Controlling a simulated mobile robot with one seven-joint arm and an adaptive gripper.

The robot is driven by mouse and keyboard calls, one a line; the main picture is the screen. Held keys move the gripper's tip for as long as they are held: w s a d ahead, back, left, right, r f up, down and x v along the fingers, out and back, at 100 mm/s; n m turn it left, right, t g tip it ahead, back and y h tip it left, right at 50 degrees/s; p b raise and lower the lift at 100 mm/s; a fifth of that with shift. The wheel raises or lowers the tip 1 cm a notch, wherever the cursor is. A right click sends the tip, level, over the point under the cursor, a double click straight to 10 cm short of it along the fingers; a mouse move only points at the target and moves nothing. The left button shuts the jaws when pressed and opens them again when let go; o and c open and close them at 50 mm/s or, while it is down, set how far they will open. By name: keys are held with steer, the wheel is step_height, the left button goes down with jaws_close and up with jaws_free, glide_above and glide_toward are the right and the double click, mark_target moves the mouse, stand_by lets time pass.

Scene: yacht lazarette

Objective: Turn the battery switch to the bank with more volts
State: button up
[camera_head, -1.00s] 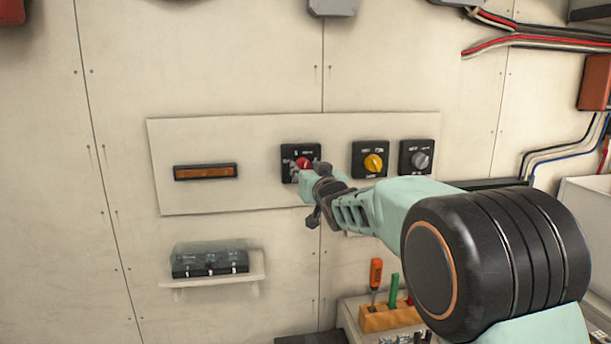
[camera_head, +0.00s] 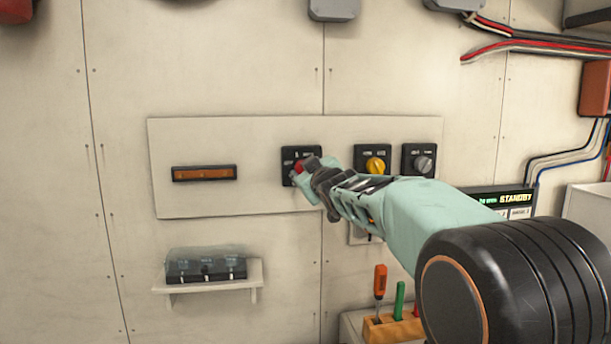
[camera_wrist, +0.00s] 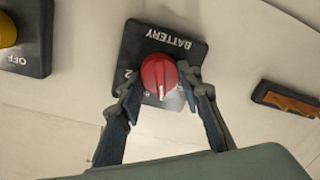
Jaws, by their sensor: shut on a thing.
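The battery switch (camera_head: 301,152) is a black square plate with a red knob (camera_head: 299,170), on a pale panel in the head view. In the wrist view the plate (camera_wrist: 180,44) appears turned over and tilted, with "BATTERY" lettering and a "2" readable, and the red knob (camera_wrist: 159,76) has a white mark pointing toward the picture's bottom. My gripper (camera_wrist: 162,92) is shut on the red knob, one finger on each side. In the head view my gripper (camera_head: 304,174) covers part of the plate. A display (camera_head: 512,200) at right reads "STANDBY"; its other text is too small or hidden to read.
A yellow-knob switch (camera_head: 376,165) and a grey-knob switch (camera_head: 423,164) sit right of the battery switch. An orange bar (camera_head: 204,173) is at left. A clear-covered box (camera_head: 206,267) stands on a shelf below. A tool holder (camera_head: 392,329) is at the bottom.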

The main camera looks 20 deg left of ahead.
stand_by(0.5)
steer(key=o, duration=1.2)
steer(key=shift+c, duration=0.2)
steer(key=v, duration=1.2)
